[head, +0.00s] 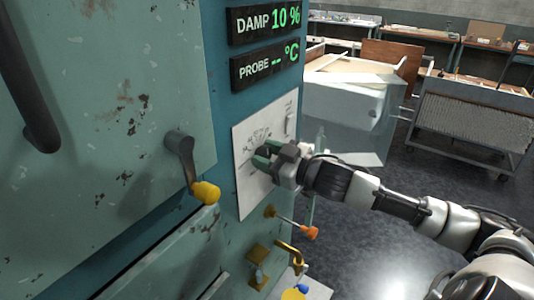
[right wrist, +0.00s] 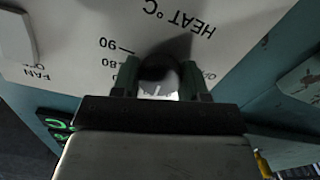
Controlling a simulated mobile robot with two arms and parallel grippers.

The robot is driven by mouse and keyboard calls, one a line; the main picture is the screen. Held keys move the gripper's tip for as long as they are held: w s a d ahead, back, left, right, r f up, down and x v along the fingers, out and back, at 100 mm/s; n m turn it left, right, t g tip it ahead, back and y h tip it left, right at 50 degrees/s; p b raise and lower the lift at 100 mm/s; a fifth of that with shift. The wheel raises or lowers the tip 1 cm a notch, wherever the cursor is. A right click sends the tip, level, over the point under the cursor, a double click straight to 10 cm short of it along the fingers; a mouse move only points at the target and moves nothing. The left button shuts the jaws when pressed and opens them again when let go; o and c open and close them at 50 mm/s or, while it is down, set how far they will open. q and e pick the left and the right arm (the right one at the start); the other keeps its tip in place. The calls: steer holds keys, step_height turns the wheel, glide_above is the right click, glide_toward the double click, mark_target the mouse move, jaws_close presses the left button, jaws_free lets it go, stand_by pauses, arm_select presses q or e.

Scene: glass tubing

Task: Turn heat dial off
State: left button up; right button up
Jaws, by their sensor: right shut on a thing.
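The heat dial (right wrist: 158,72) is a dark round knob with a white pointer mark on the white control panel (head: 247,192). In the right wrist view the panel reads "HEAT °C", upside down, with 80 and 90 marks beside the dial. My right gripper (head: 267,158) is at the panel, shut on the dial. In the right wrist view its two green fingers (right wrist: 160,82) stand on either side of the knob. The exact dial setting cannot be read, and the gripper hides the dial in the head view. My left gripper is not in view.
The fan control (right wrist: 17,38) is on the same panel. A yellow-tipped door latch (head: 205,191) and an orange-tipped lever (head: 309,233) stick out nearby. Above, displays read DAMP 10 % (head: 265,20) and PROBE -- °C (head: 265,66). A wire-sided cart (head: 470,115) stands behind right.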

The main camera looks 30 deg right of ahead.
steer(key=n, duration=0.4)
steer(key=shift+n, duration=0.4)
steer(key=n, duration=0.9)
steer(key=shift+n+b, duration=0.35)
steer(key=shift+n, duration=1.75)
steer(key=o, duration=0.9)
